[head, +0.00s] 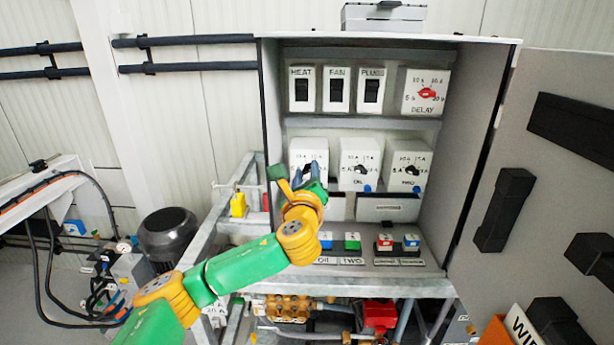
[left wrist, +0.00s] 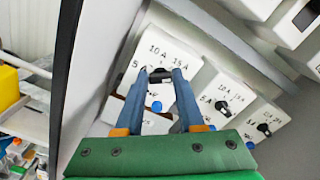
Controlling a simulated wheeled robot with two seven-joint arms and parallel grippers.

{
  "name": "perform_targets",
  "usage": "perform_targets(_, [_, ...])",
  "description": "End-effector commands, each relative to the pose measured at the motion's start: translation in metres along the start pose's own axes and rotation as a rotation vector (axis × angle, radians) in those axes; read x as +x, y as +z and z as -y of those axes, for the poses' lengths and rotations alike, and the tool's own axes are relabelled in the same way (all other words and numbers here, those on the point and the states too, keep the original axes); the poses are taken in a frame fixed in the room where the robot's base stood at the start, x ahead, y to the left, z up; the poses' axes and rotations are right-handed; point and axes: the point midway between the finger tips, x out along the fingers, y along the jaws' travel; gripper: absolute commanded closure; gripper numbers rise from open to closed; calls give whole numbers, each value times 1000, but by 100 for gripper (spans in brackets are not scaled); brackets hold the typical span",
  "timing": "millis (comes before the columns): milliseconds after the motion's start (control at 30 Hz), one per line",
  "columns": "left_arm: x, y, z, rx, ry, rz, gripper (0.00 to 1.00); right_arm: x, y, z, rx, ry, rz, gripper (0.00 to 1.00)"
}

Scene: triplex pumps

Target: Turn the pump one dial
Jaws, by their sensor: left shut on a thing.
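The pump one dial (left wrist: 159,77) is a dark knob on a white box with amp markings, the leftmost box of the cabinet's middle row. In the head view its box (head: 308,146) is partly behind my left gripper (head: 307,170). My left gripper reaches in from the lower left. In the left wrist view its two blue-grey fingers (left wrist: 160,73) are shut on the knob, one on each side. The knob's exact pointer setting is hidden by the fingers. My right gripper is not in view.
Two similar dials, a middle one (head: 361,170) and a right one (head: 412,171), sit beside it. Switches (head: 336,88) and a red delay dial (head: 427,93) are above. Coloured buttons (head: 352,242) are below. The open cabinet door (head: 545,170) stands at right.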

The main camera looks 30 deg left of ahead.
Motion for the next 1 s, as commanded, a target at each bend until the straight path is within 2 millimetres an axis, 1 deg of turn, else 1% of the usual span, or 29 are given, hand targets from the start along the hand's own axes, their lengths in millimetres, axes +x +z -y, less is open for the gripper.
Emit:
perform_targets(33, [0, -3, -2, -43, 1, -3, 100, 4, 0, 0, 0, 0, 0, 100])
perform_targets(1000, [0, -5, -5, -967, 3, -2, 100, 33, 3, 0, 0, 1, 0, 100])
